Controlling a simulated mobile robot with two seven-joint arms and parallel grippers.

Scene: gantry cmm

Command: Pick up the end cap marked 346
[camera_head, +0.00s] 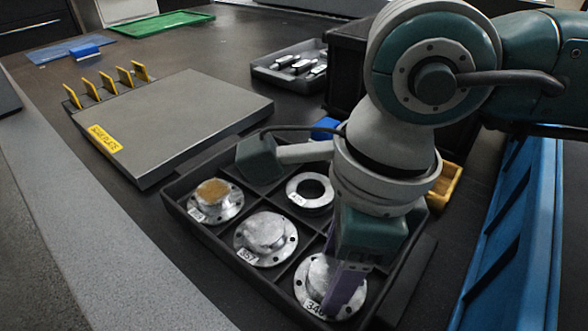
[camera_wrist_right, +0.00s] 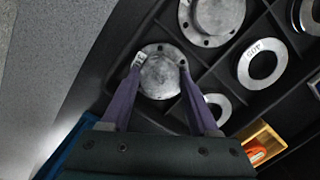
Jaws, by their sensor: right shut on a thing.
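The end cap marked 346 (camera_head: 314,286) is a round silver flanged part in the near compartment of a black divided tray (camera_head: 208,240). In the right wrist view the cap (camera_wrist_right: 161,78) lies between the two purple fingers of my right gripper (camera_wrist_right: 160,75). In the head view my right gripper (camera_head: 340,285) reaches down over the cap, and its finger hides part of it. The fingers are shut on the cap, which still appears within its compartment. Whether it is lifted at all I cannot tell. My left gripper is not in view.
Other compartments hold an end cap marked 357 (camera_head: 265,238), a cap with a brown top (camera_head: 214,200) and a silver ring (camera_head: 310,192). A grey plate (camera_head: 180,120) lies left of the tray. A blue bin (camera_head: 515,240) stands at right, a yellow bin (camera_head: 444,187) nearby.

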